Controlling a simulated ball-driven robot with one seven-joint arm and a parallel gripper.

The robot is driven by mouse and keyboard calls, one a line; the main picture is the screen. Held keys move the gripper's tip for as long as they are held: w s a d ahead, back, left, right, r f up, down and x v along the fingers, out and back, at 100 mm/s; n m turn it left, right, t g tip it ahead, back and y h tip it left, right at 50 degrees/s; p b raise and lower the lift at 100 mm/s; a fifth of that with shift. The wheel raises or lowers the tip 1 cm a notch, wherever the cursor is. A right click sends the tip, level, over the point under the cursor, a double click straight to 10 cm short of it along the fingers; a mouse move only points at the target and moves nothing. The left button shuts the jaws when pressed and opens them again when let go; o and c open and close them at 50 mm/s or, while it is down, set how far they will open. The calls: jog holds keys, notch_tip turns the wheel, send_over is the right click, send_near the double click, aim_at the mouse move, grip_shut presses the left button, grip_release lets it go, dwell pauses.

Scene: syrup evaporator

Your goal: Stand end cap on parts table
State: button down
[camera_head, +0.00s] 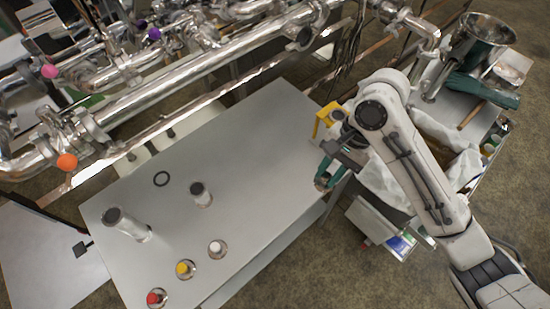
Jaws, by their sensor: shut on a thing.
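The parts table (250,140) is a plain grey top running diagonally through the middle of the camera_head view. My gripper (324,180) has teal fingers and points down at the table's right edge. It is shut on a small piece, which I take for the end cap (322,184); the fingers hide most of it, so its shape and tilt are unclear. I cannot tell whether it is over the tabletop or just outside its edge.
White (216,247), yellow (184,268) and red (155,297) capped items stand in front. The right half is clear. Steel pipes (190,62) run behind.

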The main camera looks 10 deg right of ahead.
jog(key=w+a+f+b, duration=0.1)
jog(key=w+f+b, duration=0.1)
jog(key=w, duration=0.1)
jog(key=w+a+f+b, duration=0.2)
jog(key=w+f, duration=0.1)
jog(key=w, duration=0.1)
jog(key=w+a+f+b, duration=0.2)
jog(key=w+f+b, duration=0.1)
jog(key=shift+w+f, duration=0.15)
jog(key=shift+w, duration=0.15)
jog(key=shift+w+a+f, duration=0.2)
jog(key=shift+w+f, duration=0.15)
jog(key=shift+w, duration=0.15)
jog(key=shift+w+a+f+p, duration=0.1)
jog(key=shift+w+f+p, duration=0.05)
jog(key=shift+f, duration=0.85)
jog(key=shift+w+a+f+p, duration=0.1)
jog(key=shift+w+f+p, duration=0.05)
jog(key=shift+f, duration=0.8)
jog(key=c, duration=0.9)
grip_release()
jog(key=p+v, duration=0.1)
jog(key=v, duration=1.1)
jog(key=shift+w+p, duration=0.1)
jog(key=shift+p, duration=0.25)
